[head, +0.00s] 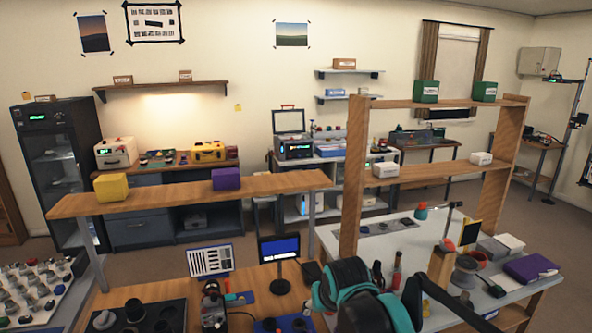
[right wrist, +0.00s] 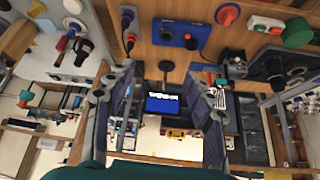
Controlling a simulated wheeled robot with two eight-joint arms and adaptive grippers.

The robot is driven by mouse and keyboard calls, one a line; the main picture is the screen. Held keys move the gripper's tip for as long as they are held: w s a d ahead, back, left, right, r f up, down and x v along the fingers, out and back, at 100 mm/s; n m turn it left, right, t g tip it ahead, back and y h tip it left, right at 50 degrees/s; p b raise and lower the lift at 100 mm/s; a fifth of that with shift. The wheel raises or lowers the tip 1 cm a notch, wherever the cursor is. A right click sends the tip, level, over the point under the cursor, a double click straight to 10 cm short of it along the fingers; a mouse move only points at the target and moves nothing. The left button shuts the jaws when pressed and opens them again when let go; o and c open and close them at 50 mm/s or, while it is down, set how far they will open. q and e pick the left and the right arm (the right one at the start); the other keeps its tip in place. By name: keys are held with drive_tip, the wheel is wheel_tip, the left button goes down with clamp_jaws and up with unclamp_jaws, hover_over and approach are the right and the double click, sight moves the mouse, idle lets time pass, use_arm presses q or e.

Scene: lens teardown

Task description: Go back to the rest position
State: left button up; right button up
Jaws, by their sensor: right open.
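My right gripper (right wrist: 162,105) is open in the right wrist view, its two dark fingers spread wide with nothing between them. Past the fingers, that view shows the wooden bench upside down. In the head view my teal and black right arm reaches in at the bottom, right of centre, over the bench edge. Its fingertips cannot be made out clearly there. My left gripper is in neither view.
The wooden bench (head: 262,300) holds a small blue-screened monitor (head: 279,248) and a black tray (head: 165,316) with round parts. A white table (head: 395,243) with tools and a purple book (head: 530,267) stands right, under a wooden shelf frame (head: 352,180).

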drive_tip(key=s+d+f, duration=0.3)
drive_tip(key=s, duration=0.3)
drive_tip(key=s+d+f+m+b, duration=0.1)
drive_tip(key=s+d+f, duration=0.3)
drive_tip(key=s, duration=0.3)
drive_tip(key=s+d+f+h+b, duration=0.1)
drive_tip(key=s+d+f, duration=0.3)
drive_tip(key=s, duration=0.3)
drive_tip(key=shift+s+d+f+t, duration=0.15)
drive_tip(key=shift+t, duration=0.15)
